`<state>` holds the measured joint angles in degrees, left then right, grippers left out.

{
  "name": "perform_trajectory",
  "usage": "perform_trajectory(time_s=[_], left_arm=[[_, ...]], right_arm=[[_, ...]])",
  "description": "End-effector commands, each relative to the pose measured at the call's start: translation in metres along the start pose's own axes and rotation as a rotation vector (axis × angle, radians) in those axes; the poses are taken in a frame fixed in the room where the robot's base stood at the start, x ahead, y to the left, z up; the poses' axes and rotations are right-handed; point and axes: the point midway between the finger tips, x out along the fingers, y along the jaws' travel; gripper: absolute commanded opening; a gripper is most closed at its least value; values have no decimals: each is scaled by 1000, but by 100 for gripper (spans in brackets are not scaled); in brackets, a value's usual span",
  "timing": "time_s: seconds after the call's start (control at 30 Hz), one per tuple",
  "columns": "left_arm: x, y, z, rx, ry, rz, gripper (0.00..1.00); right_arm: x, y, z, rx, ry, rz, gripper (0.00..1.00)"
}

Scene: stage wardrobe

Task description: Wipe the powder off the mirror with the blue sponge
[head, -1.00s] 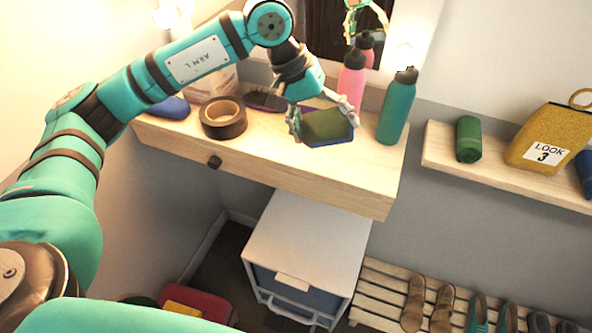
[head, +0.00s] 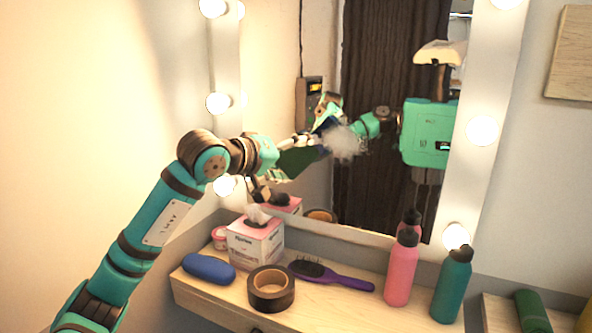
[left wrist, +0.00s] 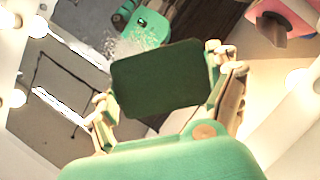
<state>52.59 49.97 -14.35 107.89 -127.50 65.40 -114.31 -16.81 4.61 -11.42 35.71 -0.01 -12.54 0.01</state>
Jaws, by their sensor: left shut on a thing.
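My left gripper (head: 288,158) is shut on the sponge (head: 301,160), held up in front of the mirror. The sponge shows a dark green face; in the left wrist view (left wrist: 157,80) it sits between both fingers. Its blue side shows only in the reflection. The mirror (head: 400,200) has bulbs along its frame. A whitish powder patch (head: 346,143) is on the glass just right of the sponge; in the left wrist view the powder (left wrist: 133,45) shows above the sponge. I cannot tell whether the sponge touches the glass. My right gripper is not in view.
On the shelf (head: 335,308) below stand a tissue box (head: 255,243), a tape roll (head: 271,289), a hairbrush (head: 330,275), a blue case (head: 208,268), a pink bottle (head: 401,270) and a teal bottle (head: 451,287). The space before the mirror's middle is clear.

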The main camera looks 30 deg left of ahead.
Motion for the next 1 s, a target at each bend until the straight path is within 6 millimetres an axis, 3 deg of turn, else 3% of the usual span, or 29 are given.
perform_trajectory(time_s=[0.5,1.0], left_arm=[[45,2,-19,-3,-4,1,78],[53,0,-21,0,-4,0,78]], right_arm=[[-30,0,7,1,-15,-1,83],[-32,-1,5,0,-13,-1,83]])
